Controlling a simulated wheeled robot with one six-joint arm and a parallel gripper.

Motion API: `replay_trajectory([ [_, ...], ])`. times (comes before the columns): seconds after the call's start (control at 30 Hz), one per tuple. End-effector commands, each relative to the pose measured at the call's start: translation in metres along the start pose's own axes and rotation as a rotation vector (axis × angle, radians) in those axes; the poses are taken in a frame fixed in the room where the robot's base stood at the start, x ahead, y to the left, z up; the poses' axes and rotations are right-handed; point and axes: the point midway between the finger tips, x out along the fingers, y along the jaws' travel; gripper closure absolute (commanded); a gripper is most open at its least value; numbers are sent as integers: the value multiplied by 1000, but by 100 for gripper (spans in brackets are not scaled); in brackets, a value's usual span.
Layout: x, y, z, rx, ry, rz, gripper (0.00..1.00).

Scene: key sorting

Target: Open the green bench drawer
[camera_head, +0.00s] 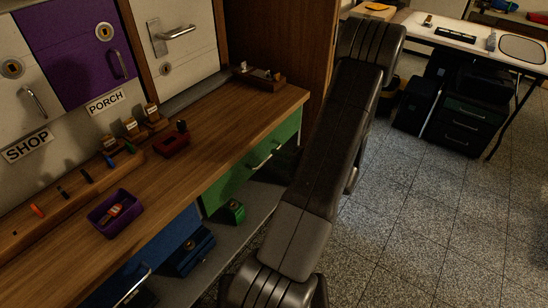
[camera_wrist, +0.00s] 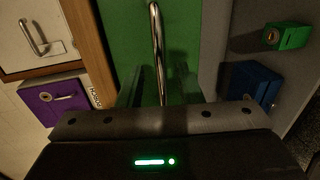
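The green bench drawer (camera_head: 252,165) is under the right end of the wooden bench, with a pale metal bar handle (camera_head: 265,157). Its front looks flush with the bench, so it appears closed. In the wrist view the green drawer front (camera_wrist: 105,45) fills the upper middle, and its shiny handle (camera_wrist: 157,50) runs upright in the picture, down towards my gripper (camera_wrist: 158,112). The gripper body spans the bottom of that view.
The bench top (camera_head: 225,125) carries a purple tray (camera_head: 107,222) and a dark red tray (camera_head: 171,147). A blue drawer (camera_head: 158,252) is left of the green one. A green box (camera_head: 234,212) and a blue box (camera_head: 196,254) sit low beneath. Open tiled floor (camera_head: 400,225) lies right.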

Motion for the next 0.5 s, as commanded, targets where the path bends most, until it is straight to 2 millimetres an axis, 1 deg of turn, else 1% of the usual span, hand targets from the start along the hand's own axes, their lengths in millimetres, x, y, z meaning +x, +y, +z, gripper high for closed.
replay_trajectory([
  [0.03, 8, 0, 0, -1, 3, 1, 68],
  [0.1, 15, 0, 0, -1, 3, 1, 68],
  [0.2, 22, 0, 0, -1, 0, 1, 68],
  [0.5, 25, 0, 0, -1, -1, 0, 68],
])
